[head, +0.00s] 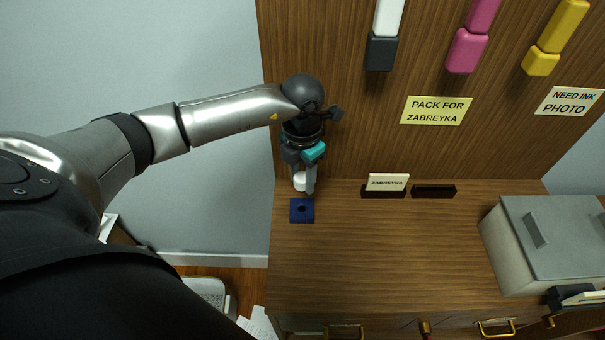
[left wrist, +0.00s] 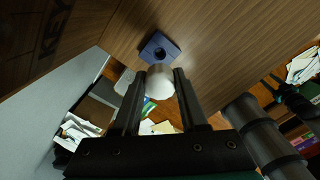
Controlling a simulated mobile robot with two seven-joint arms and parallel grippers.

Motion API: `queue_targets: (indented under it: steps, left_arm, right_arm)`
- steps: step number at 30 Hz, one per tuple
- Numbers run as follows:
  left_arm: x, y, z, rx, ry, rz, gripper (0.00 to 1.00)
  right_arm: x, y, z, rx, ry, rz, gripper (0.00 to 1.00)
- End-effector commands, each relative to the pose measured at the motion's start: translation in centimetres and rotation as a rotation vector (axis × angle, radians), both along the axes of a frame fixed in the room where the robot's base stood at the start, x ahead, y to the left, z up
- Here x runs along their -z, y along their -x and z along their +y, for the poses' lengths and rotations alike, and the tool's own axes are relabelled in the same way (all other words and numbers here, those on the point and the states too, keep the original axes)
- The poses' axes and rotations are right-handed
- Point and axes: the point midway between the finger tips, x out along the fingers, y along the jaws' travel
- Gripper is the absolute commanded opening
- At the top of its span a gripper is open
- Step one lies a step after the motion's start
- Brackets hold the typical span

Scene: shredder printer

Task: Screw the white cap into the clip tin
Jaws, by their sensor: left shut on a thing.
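The white cap (head: 300,181) is held between the fingers of my left gripper (head: 304,188). It also shows as a round white piece between the fingertips in the left wrist view (left wrist: 160,82). The clip tin (head: 302,210) is a dark blue square block with a dark round hole, on the desk near its left edge. In the left wrist view the tin (left wrist: 158,47) lies just beyond the cap. The cap looks apart from the tin, above and behind it in the head view. My right gripper does not show.
The wooden desk (head: 390,245) is clear in the middle. A card reading ZABREYKA (head: 388,182) stands in a dark holder at the back, beside an empty holder (head: 433,192). A grey printer-like box (head: 555,240) is at the right. The back panel (head: 350,150) rises close behind my left gripper.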

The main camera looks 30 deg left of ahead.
Motion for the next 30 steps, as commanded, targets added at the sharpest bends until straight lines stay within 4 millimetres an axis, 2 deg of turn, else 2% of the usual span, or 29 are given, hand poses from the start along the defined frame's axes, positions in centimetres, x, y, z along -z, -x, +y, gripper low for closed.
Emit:
queue_targets:
  steps: [8,24,30]
  left_arm:
    - [0.3,0.0,0.0,-0.002,-0.001,-0.001,0.0]
    - [5.0,0.0,0.0,-0.002,0.0,0.0,0.0]
    - [5.8,0.0,0.0,-0.002,0.0,-0.001,0.0]
  right_arm:
    - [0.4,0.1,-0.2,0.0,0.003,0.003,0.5]
    - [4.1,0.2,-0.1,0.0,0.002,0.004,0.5]
    - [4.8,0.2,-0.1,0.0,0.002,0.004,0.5]
